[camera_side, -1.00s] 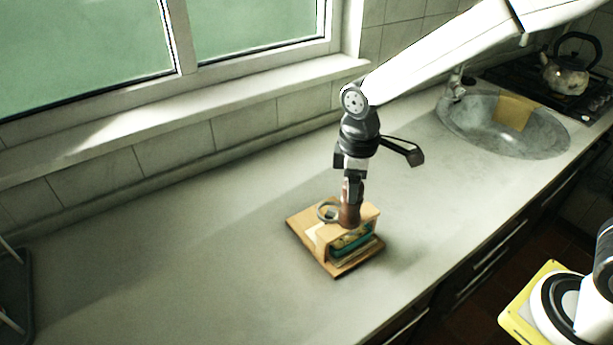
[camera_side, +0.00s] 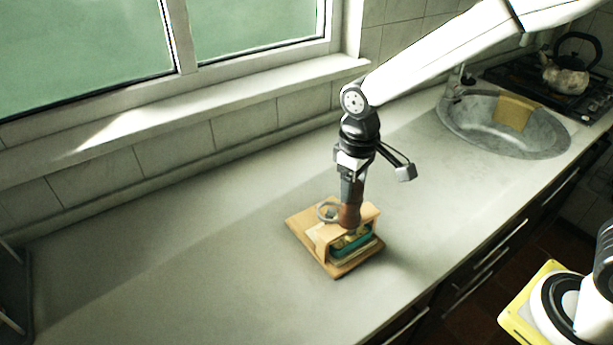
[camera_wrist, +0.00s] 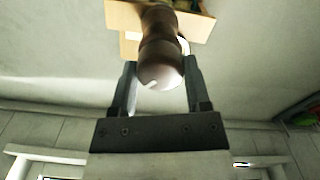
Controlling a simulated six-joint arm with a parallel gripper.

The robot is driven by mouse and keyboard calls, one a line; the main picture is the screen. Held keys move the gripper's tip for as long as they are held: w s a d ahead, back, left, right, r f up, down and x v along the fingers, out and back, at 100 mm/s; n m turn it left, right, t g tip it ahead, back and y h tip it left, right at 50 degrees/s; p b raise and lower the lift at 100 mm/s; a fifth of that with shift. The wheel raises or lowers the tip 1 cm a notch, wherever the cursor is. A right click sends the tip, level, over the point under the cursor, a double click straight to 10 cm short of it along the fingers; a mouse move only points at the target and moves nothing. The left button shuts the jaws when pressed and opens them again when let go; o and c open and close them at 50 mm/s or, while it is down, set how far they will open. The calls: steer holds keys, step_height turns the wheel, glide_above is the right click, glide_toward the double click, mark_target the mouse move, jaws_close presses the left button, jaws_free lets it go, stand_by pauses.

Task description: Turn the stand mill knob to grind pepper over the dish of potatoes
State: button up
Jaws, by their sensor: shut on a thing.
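The pepper mill (camera_side: 349,215) is dark brown and stands upright in a light wooden stand (camera_side: 322,236) on a board (camera_side: 302,226). The dish of potatoes (camera_side: 350,247), a teal dish with yellowish contents, sits under the stand's top. My gripper (camera_side: 351,204) points straight down and is shut on the mill's knob. In the wrist view the rounded, shiny knob (camera_wrist: 160,73) lies between the two fingers, and part of the wooden stand (camera_wrist: 195,24) shows beyond it. The inside of the dish is mostly hidden by the stand.
A grey ring (camera_side: 327,211) is at the stand's left. The counter (camera_side: 180,250) around the board is clear. A sink (camera_side: 490,125) with a yellow cloth (camera_side: 514,112) and a kettle (camera_side: 566,80) on the hob are at the back right. A dark rack (camera_side: 12,290) stands at the left edge.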

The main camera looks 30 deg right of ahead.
steer(key=m, duration=0.3)
steer(key=shift+m, duration=0.4)
steer(key=m, duration=0.4)
steer(key=o, duration=1.2)
steer(key=shift+c, duration=0.2)
steer(key=n, duration=0.4)
steer(key=shift+n, duration=0.4)
steer(key=n, duration=0.5)
